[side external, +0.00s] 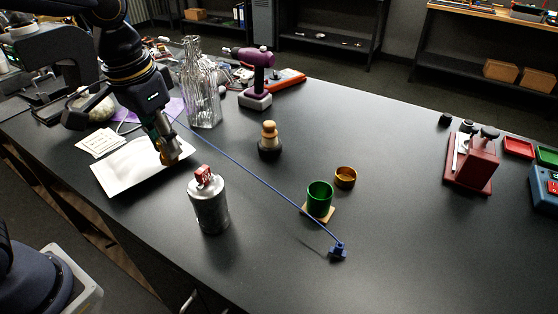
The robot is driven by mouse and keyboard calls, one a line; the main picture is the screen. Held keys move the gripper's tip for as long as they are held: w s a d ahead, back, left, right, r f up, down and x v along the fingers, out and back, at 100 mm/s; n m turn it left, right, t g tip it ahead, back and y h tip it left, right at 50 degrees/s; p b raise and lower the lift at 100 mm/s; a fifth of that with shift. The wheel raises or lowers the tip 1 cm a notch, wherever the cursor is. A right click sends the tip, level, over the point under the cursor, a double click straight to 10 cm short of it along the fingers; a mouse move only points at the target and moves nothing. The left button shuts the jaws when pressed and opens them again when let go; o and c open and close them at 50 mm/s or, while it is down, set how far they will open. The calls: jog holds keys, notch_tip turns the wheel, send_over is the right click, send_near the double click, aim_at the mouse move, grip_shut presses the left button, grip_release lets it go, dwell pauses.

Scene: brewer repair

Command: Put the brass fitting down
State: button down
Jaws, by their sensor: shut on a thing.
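My gripper (166,142) is at the left of the bench, pointing down over a white sheet or flat tray (125,176). The fingers hide part of the fitting. It appears just above or at the right part of the white surface; I cannot tell whether it touches.
A grey metal can (210,210) with a red top stands in front, to the right. A glass bottle (203,95) stands behind.

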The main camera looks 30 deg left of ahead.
jog(key=s+d+m, duration=0.6)
jog(key=s+d, duration=0.5)
jog(key=d, duration=0.3)
jog(key=shift+h, duration=0.3)
jog(key=w+d+f, duration=0.2)
jog(key=w+f, duration=0.1)
jog(key=f, duration=0.1)
jog(key=w+d+f, duration=0.3)
jog(key=w+f, duration=0.1)
jog(key=f, duration=0.1)
jog(key=w+d+f, duration=0.2)
jog(key=w+f, duration=0.2)
jog(key=f, duration=0.1)
jog(key=shift+w+d, duration=0.15)
jog(key=shift+w+d+f, duration=0.25)
jog(key=shift+f, duration=0.15)
jog(key=shift+w+f, duration=0.1)
jog(key=shift+f, duration=1.55)
jog(key=shift+f, duration=0.1)
